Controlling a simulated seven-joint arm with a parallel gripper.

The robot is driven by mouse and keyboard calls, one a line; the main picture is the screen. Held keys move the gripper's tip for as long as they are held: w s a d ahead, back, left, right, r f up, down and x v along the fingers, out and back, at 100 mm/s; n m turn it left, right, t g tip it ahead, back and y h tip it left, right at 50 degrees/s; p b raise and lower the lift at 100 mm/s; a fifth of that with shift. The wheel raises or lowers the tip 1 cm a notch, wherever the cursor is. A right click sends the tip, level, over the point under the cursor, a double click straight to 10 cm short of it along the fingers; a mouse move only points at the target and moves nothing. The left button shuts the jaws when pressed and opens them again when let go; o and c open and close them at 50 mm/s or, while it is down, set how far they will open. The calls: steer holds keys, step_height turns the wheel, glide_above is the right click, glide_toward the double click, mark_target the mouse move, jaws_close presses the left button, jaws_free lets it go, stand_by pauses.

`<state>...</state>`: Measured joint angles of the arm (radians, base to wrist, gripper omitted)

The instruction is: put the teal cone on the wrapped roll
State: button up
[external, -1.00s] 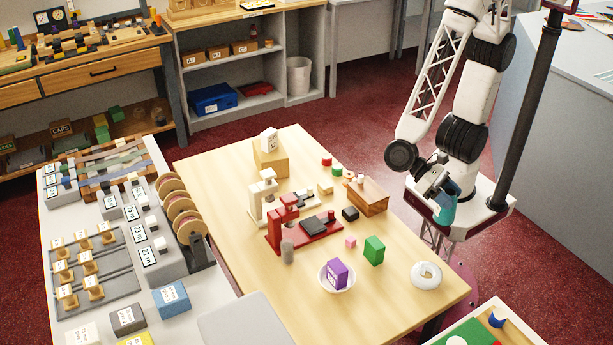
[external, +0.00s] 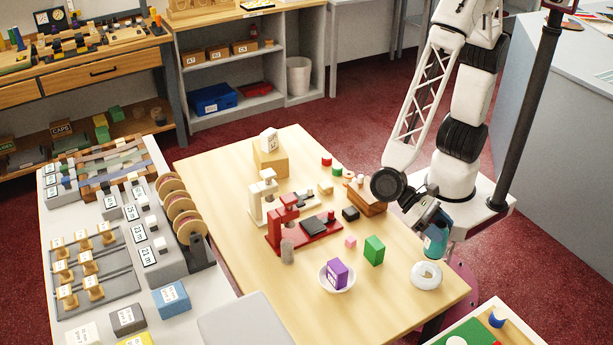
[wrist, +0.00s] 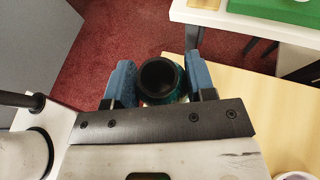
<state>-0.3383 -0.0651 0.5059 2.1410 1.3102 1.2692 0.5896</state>
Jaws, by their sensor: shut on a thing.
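The teal cone (external: 436,243) is held in my gripper (external: 432,226), beyond the right edge of the wooden table in the external view. In the wrist view the cone (wrist: 182,87) sits between the two blue fingers of my gripper (wrist: 162,84), with its dark round opening facing the camera. The wrapped roll (external: 427,286), a white ring, lies flat near the table's front right corner. The cone is held above and slightly right of it in the picture, apart from it. I cannot make out the roll clearly in the wrist view.
A green box (external: 374,250) and a white bowl (external: 338,289) holding a purple box (external: 337,272) stand left of the roll. A wooden block (external: 369,208) is behind, near my arm. The wooden table (external: 375,305) is bare in front of the roll.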

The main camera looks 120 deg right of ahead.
steer(key=shift+w+a+f, duration=0.1)
steer(key=shift+w+a, duration=0.45)
steer(key=shift+w, duration=0.2)
steer(key=shift+w+a+f, duration=0.1)
steer(key=shift+w+a, duration=0.4)
steer(key=shift+w, duration=0.2)
steer(key=shift+f, duration=0.1)
steer(key=shift+f, duration=1.6)
steer(key=shift+f, duration=0.15)
steer(key=o, duration=1.2)
steer(key=shift+v, duration=6.1)
